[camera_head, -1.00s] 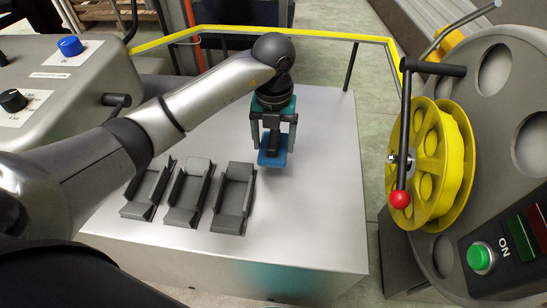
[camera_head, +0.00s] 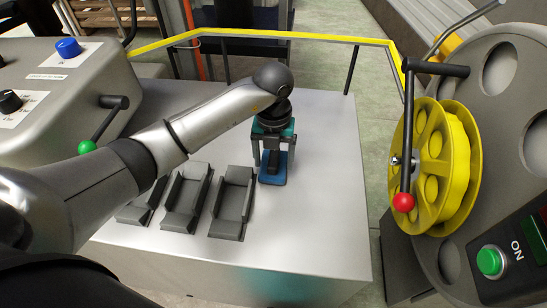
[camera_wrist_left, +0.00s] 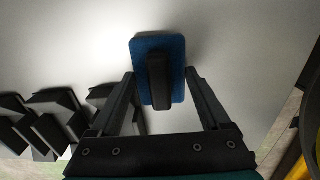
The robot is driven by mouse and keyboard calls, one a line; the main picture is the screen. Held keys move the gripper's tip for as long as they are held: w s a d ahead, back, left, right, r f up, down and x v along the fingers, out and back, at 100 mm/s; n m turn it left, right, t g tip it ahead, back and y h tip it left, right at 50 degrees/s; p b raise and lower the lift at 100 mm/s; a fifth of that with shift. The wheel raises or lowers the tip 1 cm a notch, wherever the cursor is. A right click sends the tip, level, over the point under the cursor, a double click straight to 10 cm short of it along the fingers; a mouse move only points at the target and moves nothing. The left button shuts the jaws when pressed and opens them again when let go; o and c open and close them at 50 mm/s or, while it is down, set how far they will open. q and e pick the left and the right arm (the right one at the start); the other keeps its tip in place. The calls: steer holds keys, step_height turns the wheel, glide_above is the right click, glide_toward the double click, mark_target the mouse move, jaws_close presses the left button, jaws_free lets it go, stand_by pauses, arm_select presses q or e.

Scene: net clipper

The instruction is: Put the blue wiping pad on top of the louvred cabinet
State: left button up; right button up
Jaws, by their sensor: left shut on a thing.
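The blue wiping pad (camera_head: 271,181) has a dark upright handle and sits flat between the fingers of my left gripper (camera_head: 273,163). In the left wrist view the pad (camera_wrist_left: 178,75) shows between the two fingertips (camera_wrist_left: 160,76), with the dark handle in the middle. My left gripper is shut on the pad. The pad is at or just above the grey metal top of the cabinet (camera_head: 325,200); I cannot tell whether it touches. No louvres show from here. My right gripper is not in view.
Several dark grey holders (camera_head: 232,202) stand on the top just left of the pad. A control box (camera_head: 60,85) with a green-knobbed lever is at the left. A yellow wheel (camera_head: 440,165) with a red-knobbed crank is at the right. The top's right part is clear.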

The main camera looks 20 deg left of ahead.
mark_target(274, 156)
arm_select(q)
steer(key=shift+f, duration=0.15)
steer(key=o, duration=1.2)
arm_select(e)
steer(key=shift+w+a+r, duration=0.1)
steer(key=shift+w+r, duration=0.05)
arm_select(q)
steer(key=shift+r, duration=0.35)
step_height(274, 156, up, 10)
steer(key=p, duration=0.3)
steer(key=shift+r+p, duration=0.15)
steer(key=shift+p, duration=0.25)
steer(key=shift+r, duration=0.7)
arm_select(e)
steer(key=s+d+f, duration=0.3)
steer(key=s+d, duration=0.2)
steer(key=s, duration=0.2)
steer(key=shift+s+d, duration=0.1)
